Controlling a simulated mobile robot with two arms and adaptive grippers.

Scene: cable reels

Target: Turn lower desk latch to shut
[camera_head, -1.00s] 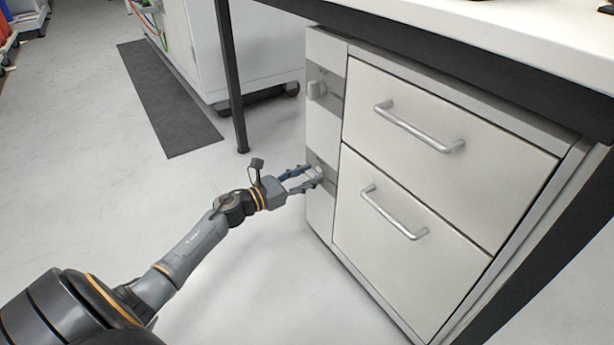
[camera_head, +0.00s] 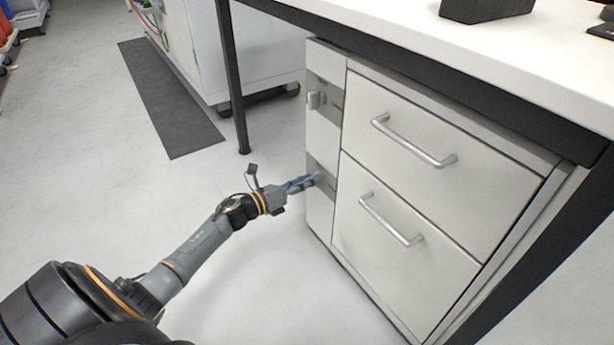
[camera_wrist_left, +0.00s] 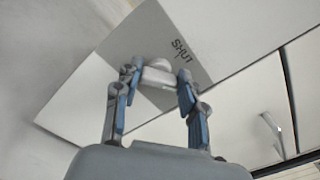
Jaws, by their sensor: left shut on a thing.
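The lower desk latch is a small light-grey knob on a grey plate on the narrow left panel of the drawer unit. In the left wrist view the latch (camera_wrist_left: 158,74) sits between the two blue-grey fingers of my left gripper (camera_wrist_left: 158,85), with the printed word SHUT beside it on the plate (camera_wrist_left: 205,68). My left gripper (camera_head: 312,181) is shut on this latch in the head view, where the fingers mostly hide the knob. The upper latch (camera_head: 316,99) is free above it. My right gripper is not in view.
Two drawers with bar handles, upper (camera_head: 412,142) and lower (camera_head: 390,220), are closed right of the latch panel. The white desk top (camera_head: 400,30) overhangs the unit. A black desk leg (camera_head: 232,85) stands behind my left arm. The floor left of the unit is clear.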

